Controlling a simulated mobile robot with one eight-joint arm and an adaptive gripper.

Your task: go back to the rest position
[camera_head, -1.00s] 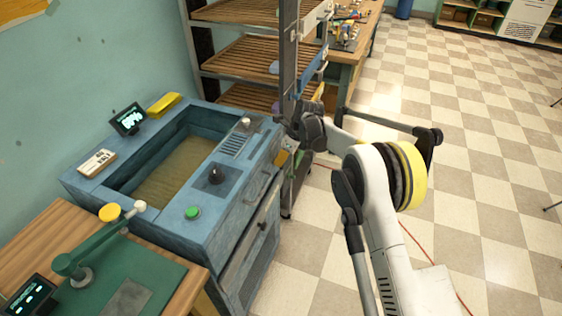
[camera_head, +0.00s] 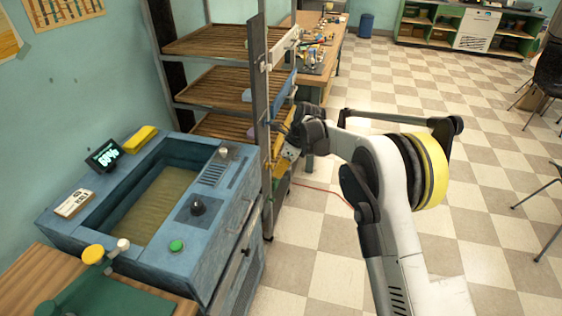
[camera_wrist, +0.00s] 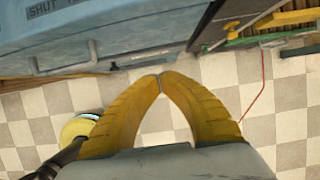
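My gripper (camera_wrist: 160,77) shows in the wrist view with its two yellow fingers curved together and their tips meeting. Nothing shows between them. In the wrist view the gripper points down over the checkered floor, beside the blue machine (camera_wrist: 110,30).
The blue basin machine (camera_head: 166,258) stands at the left, with a green button (camera_head: 176,246) and a small display (camera_head: 104,156). A wooden-shelved rack (camera_head: 215,84) is close to my gripper. A workbench (camera_head: 335,50) stands behind. Open checkered floor (camera_head: 480,180) lies at the right.

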